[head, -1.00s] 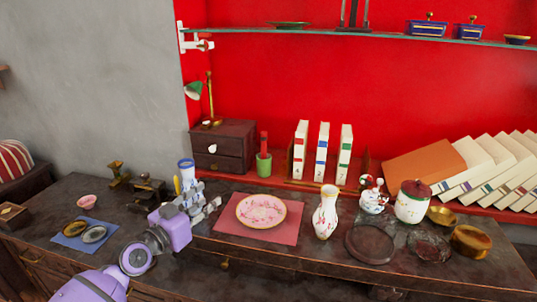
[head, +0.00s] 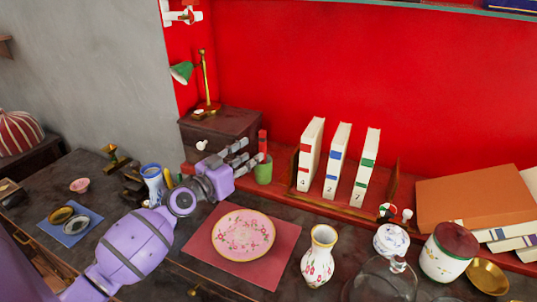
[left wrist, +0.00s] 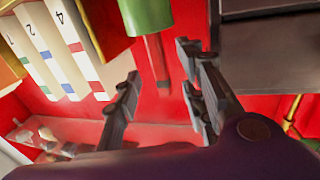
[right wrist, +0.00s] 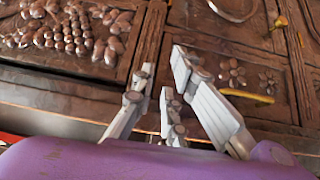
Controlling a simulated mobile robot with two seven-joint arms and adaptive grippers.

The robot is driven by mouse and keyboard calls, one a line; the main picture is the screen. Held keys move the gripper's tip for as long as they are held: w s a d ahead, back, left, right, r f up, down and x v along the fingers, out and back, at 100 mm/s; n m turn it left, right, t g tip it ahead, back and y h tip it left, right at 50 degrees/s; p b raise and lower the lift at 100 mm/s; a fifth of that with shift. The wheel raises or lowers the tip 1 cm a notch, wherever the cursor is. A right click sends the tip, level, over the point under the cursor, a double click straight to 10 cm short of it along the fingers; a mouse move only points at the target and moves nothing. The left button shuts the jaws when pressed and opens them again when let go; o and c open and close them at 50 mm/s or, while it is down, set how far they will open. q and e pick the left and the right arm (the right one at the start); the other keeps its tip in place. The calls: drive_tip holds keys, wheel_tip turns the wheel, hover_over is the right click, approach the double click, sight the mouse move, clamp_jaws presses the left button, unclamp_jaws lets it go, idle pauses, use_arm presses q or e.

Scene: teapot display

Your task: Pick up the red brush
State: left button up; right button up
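The red brush (head: 263,140) stands upright in a small green cup (head: 264,172) beside the dark drawer box. In the left wrist view, which looks upside down, the red brush (left wrist: 157,62) hangs below the green cup (left wrist: 147,14). My left gripper (head: 250,152) is at the left of the brush, fingers pointing at it. In its wrist view the left gripper (left wrist: 160,68) is open, with the brush showing between its fingers; contact cannot be told. My right gripper (right wrist: 163,66) is open and empty in front of carved dark wood; it is not in the head view.
The dark drawer box (head: 222,128) with a brass lamp (head: 206,80) stands close behind my left gripper. Books (head: 338,160) stand on the red shelf to the right. A pink plate (head: 244,234), a floral vase (head: 319,256) and a blue-white vase (head: 152,183) stand nearby.

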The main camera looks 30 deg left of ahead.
sight(261, 146)
use_arm(q)
drive_tip(key=x, duration=0.3)
drive_tip(key=r+p+x, duration=0.1)
drive_tip(key=x, duration=0.1)
drive_tip(key=shift+w+d, duration=0.1)
drive_tip(key=shift+w, duration=0.15)
drive_tip(key=shift+w+d+f, duration=0.1)
drive_tip(key=shift+w+f, duration=0.1)
drive_tip(key=shift+w, duration=0.25)
clamp_jaws()
